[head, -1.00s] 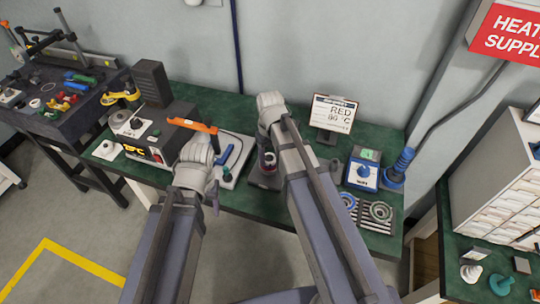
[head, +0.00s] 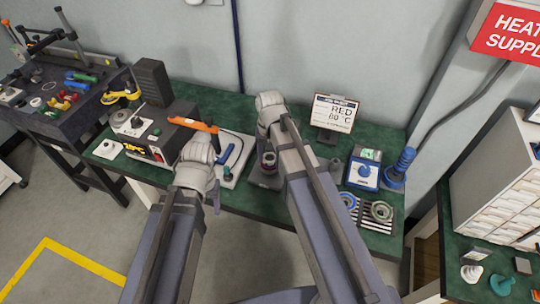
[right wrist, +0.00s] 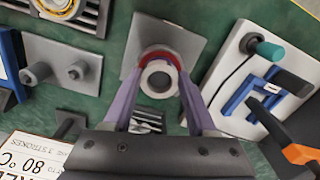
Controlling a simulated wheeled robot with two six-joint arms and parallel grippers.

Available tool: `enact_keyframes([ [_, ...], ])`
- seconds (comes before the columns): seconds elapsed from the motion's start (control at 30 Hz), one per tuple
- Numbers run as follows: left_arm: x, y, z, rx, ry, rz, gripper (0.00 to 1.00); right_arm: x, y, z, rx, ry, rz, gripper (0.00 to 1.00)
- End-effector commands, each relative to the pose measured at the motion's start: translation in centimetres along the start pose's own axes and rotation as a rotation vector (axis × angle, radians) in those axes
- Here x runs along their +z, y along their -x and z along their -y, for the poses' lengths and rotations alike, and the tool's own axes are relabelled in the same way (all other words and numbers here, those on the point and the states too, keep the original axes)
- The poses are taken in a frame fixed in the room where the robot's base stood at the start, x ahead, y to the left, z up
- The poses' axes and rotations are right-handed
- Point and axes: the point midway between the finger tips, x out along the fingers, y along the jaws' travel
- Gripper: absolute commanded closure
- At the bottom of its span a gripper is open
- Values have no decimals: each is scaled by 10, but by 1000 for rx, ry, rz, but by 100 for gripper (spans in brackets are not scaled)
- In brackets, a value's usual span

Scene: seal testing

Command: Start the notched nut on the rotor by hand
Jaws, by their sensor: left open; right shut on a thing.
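My right gripper (right wrist: 158,85) is shut, with its two purple fingers on either side of a grey ring (right wrist: 158,79), which looks like the notched nut. A red band (right wrist: 162,55) shows just behind the ring, apparently part of the rotor standing on a square grey base plate (right wrist: 187,38). In the head view the rotor (head: 268,161) is partly hidden by my right arm, and its base (head: 262,181) shows below. Whether the threads engage cannot be seen. My left gripper (head: 216,203) is open and empty, left of the rotor at the bench's front edge.
A white tray with a blue tool (head: 232,152) lies left of the rotor. A heater box (head: 165,136) is further left. A sign (head: 335,112), a blue-faced device (head: 362,170) and a rack with rings (head: 378,213) stand to the right. Some green bench between them is clear.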

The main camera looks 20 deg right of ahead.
Motion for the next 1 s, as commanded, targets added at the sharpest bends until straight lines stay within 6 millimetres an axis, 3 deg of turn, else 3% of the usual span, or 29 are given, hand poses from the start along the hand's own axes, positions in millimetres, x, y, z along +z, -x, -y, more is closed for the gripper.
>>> enact_keyframes([
  [0.37, 0, -1, 0, 0, 0, 0, 40, 2, -1, 1, -1, -43, 4, 100],
  [0.57, 0, -1, 0, 0, 0, 0, 40, 2, -1, 2, -1, -243, 4, 100],
  [0.6, 0, -1, 0, 0, 0, 0, 40, 2, -1, 2, -1, -235, 4, 38],
  [0.87, 0, -1, 0, 0, 0, 0, 40, 0, -1, 2, 0, -231, 2, 9],
  [1.0, 0, -1, 0, 0, 0, 0, 40, 0, -1, 2, 0, -230, 1, 8],
])
